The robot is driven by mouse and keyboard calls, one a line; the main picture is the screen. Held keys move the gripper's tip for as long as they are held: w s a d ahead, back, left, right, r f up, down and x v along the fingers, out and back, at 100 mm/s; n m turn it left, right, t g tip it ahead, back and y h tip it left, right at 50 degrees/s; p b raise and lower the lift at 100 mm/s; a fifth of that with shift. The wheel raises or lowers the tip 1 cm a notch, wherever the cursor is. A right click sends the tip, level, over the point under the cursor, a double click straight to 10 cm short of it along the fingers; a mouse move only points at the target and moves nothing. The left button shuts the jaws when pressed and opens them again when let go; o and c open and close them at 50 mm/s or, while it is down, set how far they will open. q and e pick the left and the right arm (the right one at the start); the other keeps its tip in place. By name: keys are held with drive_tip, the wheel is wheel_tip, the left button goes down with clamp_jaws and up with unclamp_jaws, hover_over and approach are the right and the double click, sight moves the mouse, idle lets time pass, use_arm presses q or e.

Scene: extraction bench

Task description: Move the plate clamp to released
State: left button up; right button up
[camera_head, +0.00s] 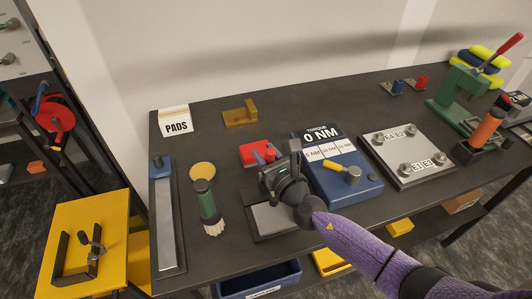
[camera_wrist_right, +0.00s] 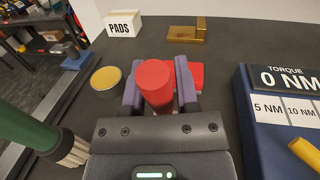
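My right gripper (camera_head: 281,158) is over the bench, pointing down at a red block (camera_head: 252,154) behind a bare grey plate (camera_head: 268,217). In the right wrist view a red cylindrical grip (camera_wrist_right: 155,84) stands between my right gripper's two fingers (camera_wrist_right: 158,82) and fills most of the gap. I cannot tell whether the fingers press on it. The red block (camera_wrist_right: 197,76) shows behind the right finger. The grip looks like the plate clamp's handle, but its base is hidden by the gripper. My left gripper is not in view.
A blue torque box (camera_head: 345,185) with a yellow handle stands close on the right. A green-handled brush (camera_head: 206,203) and a yellow disc (camera_head: 203,170) are close on the left. The PADS box (camera_head: 174,122) and a brass block (camera_head: 241,115) stand behind. The back middle is clear.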

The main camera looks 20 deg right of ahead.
clamp_jaws()
idle(0.4)
idle(0.6)
